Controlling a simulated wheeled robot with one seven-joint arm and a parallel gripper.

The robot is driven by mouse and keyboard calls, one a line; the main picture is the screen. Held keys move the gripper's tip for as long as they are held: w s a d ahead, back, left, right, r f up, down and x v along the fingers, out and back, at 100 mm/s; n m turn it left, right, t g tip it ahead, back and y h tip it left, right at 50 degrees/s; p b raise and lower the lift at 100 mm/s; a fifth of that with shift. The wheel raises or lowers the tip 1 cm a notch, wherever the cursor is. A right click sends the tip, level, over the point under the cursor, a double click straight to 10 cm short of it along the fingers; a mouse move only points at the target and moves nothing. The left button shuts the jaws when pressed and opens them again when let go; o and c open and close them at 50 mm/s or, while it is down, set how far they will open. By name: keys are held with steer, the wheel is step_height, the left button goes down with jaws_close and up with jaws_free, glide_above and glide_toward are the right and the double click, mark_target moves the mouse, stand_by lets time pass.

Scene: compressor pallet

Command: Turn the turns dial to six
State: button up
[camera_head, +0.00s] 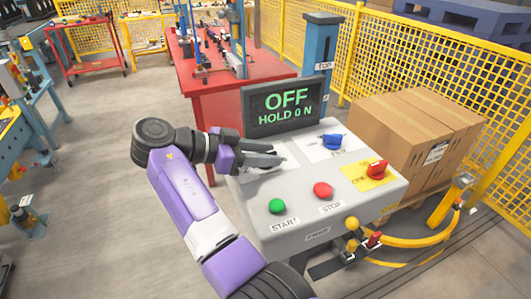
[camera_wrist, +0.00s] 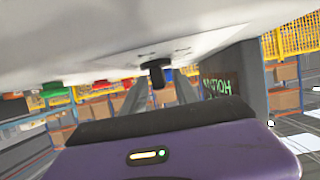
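A grey control console (camera_head: 250,200) stands in the middle of the head view. At its upper left is a white dial plate (camera_head: 290,161), mostly covered by my gripper (camera_head: 279,154); its lettering cannot be read. In the wrist view a black knob (camera_wrist: 156,73) sticks out from the console face, between the two fingers of my gripper (camera_wrist: 159,95). The fingers stand apart with a gap on each side of the knob, so the gripper is open. The knob's pointer and its number are hidden. The display (camera_head: 282,106) reads OFF, HOLD 0 N.
The console also bears a blue knob (camera_head: 332,140), a red knob (camera_head: 378,169) on a yellow plate, a green START button (camera_head: 277,206) and a red STOP button (camera_head: 323,190). Cardboard boxes (camera_head: 405,135) stand to the right. A red table (camera_head: 203,100) is behind.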

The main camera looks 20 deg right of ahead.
steer(key=shift+a+r, duration=0.1)
steer(key=v, duration=0.7)
steer(key=shift+a, duration=0.3)
